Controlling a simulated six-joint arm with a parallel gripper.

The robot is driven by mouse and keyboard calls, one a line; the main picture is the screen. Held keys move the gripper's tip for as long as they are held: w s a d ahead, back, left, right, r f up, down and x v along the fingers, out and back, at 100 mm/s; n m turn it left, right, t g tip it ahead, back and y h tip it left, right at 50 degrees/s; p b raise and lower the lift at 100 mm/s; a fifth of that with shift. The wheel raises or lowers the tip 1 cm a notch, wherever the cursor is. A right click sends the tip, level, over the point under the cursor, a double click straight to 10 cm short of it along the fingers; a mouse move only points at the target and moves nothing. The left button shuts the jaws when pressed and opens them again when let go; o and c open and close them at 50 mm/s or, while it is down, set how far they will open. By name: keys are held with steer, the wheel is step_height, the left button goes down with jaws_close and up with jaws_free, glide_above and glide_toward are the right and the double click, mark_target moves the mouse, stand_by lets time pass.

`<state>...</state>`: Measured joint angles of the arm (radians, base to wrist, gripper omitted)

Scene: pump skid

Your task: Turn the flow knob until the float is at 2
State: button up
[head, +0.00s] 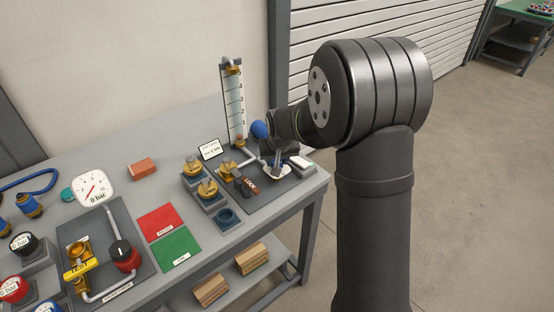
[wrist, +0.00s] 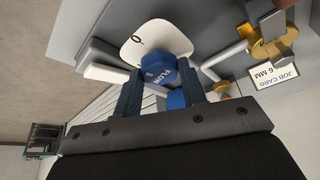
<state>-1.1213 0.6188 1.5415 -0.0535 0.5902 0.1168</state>
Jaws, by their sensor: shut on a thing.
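My gripper is shut on the knob's sides. A white rounded dial plate (wrist: 150,38) with a dark mark lies behind the knob; the plate also shows in the head view (head: 273,173). In the head view my gripper (head: 278,160) is over this plate, and the knob is hidden there. The flow tube (head: 235,103) stands upright with a numbered scale. I cannot make out the float's height.
A job card (head: 210,149) stands behind brass fittings (head: 193,166). Red (head: 157,222) and green (head: 175,247) mats lie left. The bench's right edge is near.

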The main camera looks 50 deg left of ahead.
steer(key=n+g, duration=0.1)
steer(key=n, duration=0.3)
steer(key=shift+w+y, duration=0.15)
steer(key=shift+y, duration=0.25)
steer(key=shift+n+g, duration=0.8)
steer(key=shift+n, duration=0.7)
steer(key=o, duration=1)
steer(key=shift+d+r, duration=0.1)
steer(key=v, duration=1.7)
steer(key=shift+w+r, duration=0.15)
